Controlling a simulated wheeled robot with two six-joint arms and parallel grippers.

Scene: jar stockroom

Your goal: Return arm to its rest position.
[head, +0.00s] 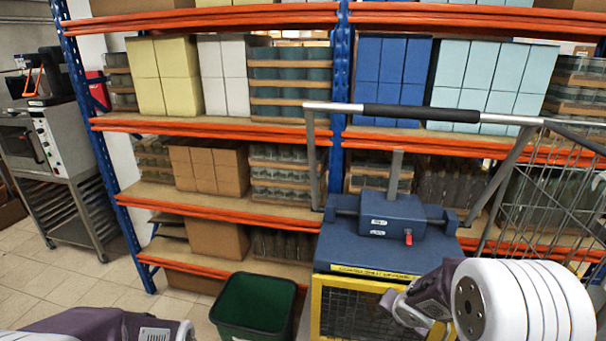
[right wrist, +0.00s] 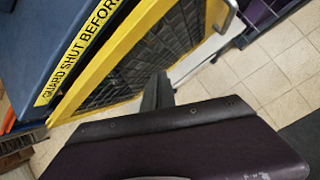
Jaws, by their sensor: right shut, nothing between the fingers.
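My right arm (head: 525,300) reaches in from the lower right in the head view, in front of a blue machine with a yellow-framed mesh guard. My right gripper (right wrist: 158,92) shows in the right wrist view with its dark fingers together and nothing between them. It is close to the yellow-framed mesh guard (right wrist: 150,55); I cannot tell whether they touch. The guard also shows in the head view (head: 365,308), partly hidden by my arm. Part of my left arm (head: 105,325) shows at the lower left; its gripper is out of view.
The blue machine (head: 390,218) stands ahead, with a black-gripped bar (head: 422,113) above it. A green bin (head: 254,303) is on the floor to its left. Orange-beamed shelves (head: 215,127) of boxes and jars stand behind. A wire cart (head: 555,205) is at right. Left floor is partly clear.

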